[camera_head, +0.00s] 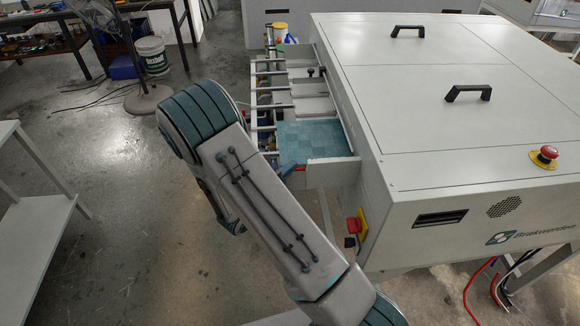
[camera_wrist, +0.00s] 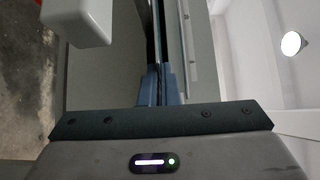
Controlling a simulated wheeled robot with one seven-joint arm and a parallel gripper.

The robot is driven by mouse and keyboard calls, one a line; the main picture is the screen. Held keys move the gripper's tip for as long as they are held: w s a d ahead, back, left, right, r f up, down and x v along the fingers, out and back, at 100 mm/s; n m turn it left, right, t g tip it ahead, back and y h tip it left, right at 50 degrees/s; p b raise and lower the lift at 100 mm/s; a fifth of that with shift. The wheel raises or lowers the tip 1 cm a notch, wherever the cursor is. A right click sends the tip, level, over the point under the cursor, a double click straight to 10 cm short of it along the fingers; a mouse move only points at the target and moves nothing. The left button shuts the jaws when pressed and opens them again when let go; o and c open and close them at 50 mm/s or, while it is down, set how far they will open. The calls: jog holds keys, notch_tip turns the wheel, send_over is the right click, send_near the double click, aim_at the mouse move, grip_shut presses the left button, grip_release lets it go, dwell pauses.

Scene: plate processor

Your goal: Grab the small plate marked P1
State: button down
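A flat teal plate (camera_head: 312,138) lies at the near end of the roller track on the machine's left side. I cannot read a P1 mark on it, and its size relative to other plates is unclear. My gripper (camera_head: 288,169) is mostly hidden behind my arm; a blue finger part shows by the plate's near left corner. In the wrist view the blue fingers of my gripper (camera_wrist: 159,86) are close together, with a thin dark strip running up from between them. I cannot tell whether they touch or hold the plate's edge.
Rollers (camera_head: 266,90) extend behind the plate. A white shelf (camera_head: 40,215) stands at left. Open floor lies between shelf and arm.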

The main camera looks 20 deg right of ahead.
notch_tip(320, 180, up, 3)
jog(key=shift+f+p, duration=0.2)
jog(key=shift+p, duration=1)
jog(key=s+a+r+p, duration=0.2)
jog(key=s+a+p, duration=0.1)
jog(key=s+a, duration=0.1)
jog(key=s+a+r+p, duration=0.3)
jog(key=s+a, duration=0.1)
jog(key=a, duration=0.3)
jog(key=shift+a, duration=0.3)
jog(key=shift+w, duration=0.1)
